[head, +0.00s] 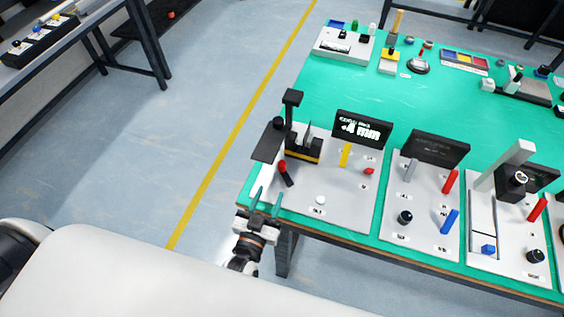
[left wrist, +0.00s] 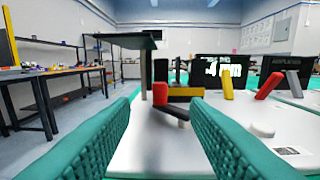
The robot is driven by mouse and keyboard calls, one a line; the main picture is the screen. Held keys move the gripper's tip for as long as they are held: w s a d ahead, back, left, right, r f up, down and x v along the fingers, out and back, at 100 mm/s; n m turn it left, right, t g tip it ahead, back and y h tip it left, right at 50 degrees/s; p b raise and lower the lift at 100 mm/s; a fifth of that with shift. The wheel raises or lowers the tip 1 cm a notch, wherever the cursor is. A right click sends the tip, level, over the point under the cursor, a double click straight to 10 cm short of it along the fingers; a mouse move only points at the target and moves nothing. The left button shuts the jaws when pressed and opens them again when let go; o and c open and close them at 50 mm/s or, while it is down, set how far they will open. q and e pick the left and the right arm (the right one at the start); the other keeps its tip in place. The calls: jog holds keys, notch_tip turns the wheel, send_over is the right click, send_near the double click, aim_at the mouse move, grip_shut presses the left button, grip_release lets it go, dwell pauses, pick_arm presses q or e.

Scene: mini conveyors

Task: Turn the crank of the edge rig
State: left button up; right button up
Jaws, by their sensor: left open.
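The edge rig is a white base plate (head: 335,205) at the table's left front corner, with a black and yellow unit (head: 303,150) and a display. Its crank is a short dark arm (head: 288,179) with a red handle (head: 282,166). In the left wrist view the red handle (left wrist: 160,94) stands upright, with its arm (left wrist: 172,113) slanting to the right below. My left gripper (head: 268,202) has teal fingers, open and empty, at the plate's near left edge. The crank lies ahead between the fingers in the wrist view, apparently untouched. My right gripper is not in view.
A dark flat panel (head: 268,145) overhangs the rig's left side. A yellow lever (head: 345,155) and a small red lever (head: 369,171) stand right of the crank. More panels with levers and knobs (head: 405,217) line the front edge. Floor left of the table is clear.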

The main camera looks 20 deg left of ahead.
aim_at(281, 168)
pick_arm(q)
jog(key=w+p, duration=0.1)
jog(key=w, duration=1)
jog(key=shift+w, duration=0.25)
grip_shut()
jog(key=shift+d+m+h, duration=0.1)
jog(key=shift+m+h, duration=0.2)
jog(key=shift+h, duration=0.2)
